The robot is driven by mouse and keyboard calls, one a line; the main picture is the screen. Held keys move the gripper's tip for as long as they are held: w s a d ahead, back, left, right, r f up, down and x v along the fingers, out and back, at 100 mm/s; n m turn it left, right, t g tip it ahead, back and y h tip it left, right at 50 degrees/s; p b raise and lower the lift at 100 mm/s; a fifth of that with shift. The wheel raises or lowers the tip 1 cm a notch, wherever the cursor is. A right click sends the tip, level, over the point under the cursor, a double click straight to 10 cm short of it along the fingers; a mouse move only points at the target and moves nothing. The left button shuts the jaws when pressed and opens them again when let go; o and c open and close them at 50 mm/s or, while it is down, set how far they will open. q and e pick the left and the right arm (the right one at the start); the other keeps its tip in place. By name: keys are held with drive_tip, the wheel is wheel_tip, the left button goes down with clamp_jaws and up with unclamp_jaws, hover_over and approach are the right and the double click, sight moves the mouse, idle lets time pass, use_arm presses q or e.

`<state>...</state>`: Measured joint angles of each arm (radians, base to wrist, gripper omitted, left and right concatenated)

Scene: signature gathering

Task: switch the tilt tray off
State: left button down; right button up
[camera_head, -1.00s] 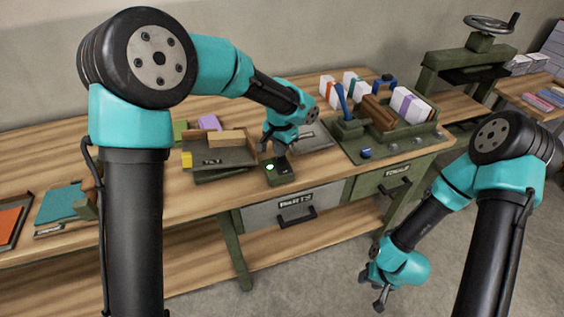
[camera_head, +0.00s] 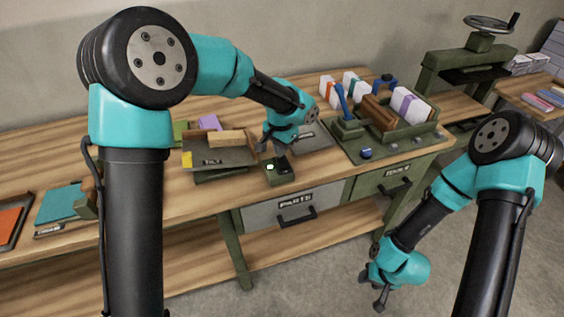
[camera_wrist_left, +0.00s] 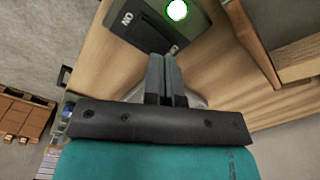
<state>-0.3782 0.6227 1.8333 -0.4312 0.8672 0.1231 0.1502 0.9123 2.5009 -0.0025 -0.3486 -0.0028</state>
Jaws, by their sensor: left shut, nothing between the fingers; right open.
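The tilt tray (camera_head: 240,157) is a dark tray labelled TILT on the bench, left of my left gripper. A small green switch box (camera_head: 281,177) stands to its right with a lit green lamp (camera_head: 270,167). In the left wrist view the switch box has a black rocker (camera_wrist_left: 150,27) with an ON label at its far end and a second label near my fingertips. My left gripper (camera_wrist_left: 163,58) is shut and empty over the box's near end; whether it touches is unclear. My right gripper (camera_head: 372,288) is open and empty, low in front of the bench.
A wooden block (camera_head: 226,137), a purple block (camera_head: 209,122) and a yellow piece (camera_head: 187,160) are at the tray. A green rack (camera_head: 392,154) with upright books stands to the right. PARTS drawer (camera_head: 290,208) is below the bench top.

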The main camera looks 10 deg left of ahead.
sight(281, 160)
use_arm(q)
drive_tip(key=shift+f, duration=1.3)
idle(1.2)
drive_tip(key=shift+r, duration=3.5)
